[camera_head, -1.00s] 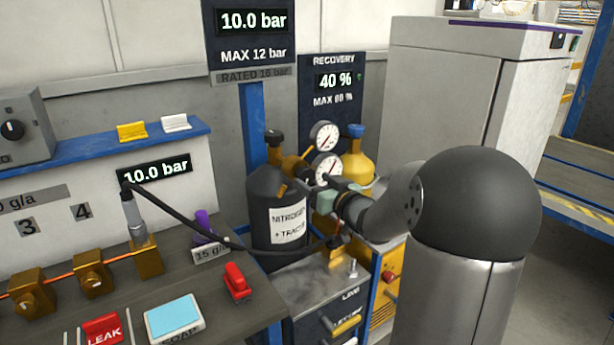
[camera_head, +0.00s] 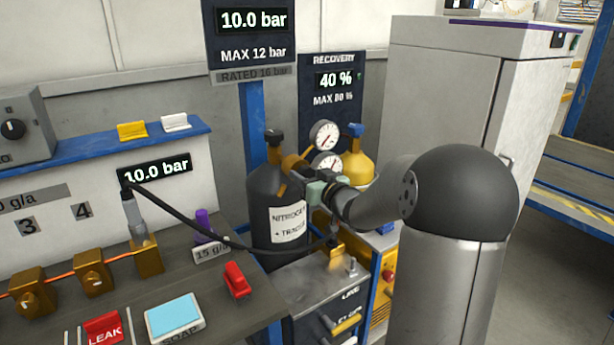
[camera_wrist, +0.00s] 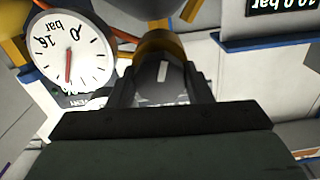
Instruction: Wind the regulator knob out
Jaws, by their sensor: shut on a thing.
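The regulator knob (camera_wrist: 162,72) is dark with a white mark, set in front of a brass body. It sits between the two dark fingers of my gripper (camera_wrist: 163,88), which are shut on it. In the head view my gripper (camera_head: 313,188) is at the regulator beside the black nitrogen cylinder (camera_head: 265,230), and it hides the knob there. The round gauges (camera_head: 325,135) stand just above the gripper. One gauge (camera_wrist: 70,48) shows upside down in the wrist view. The tall display (camera_head: 252,20) reads 10.0 bar, with MAX 12 bar below it.
A yellow recovery cylinder (camera_head: 360,165) stands close behind my gripper. A black hose (camera_head: 190,218) runs from the bench fitting towards the nitrogen cylinder. A second bench display (camera_head: 155,169) reads 10.0 bar. A tall grey cabinet (camera_head: 440,90) is behind my arm.

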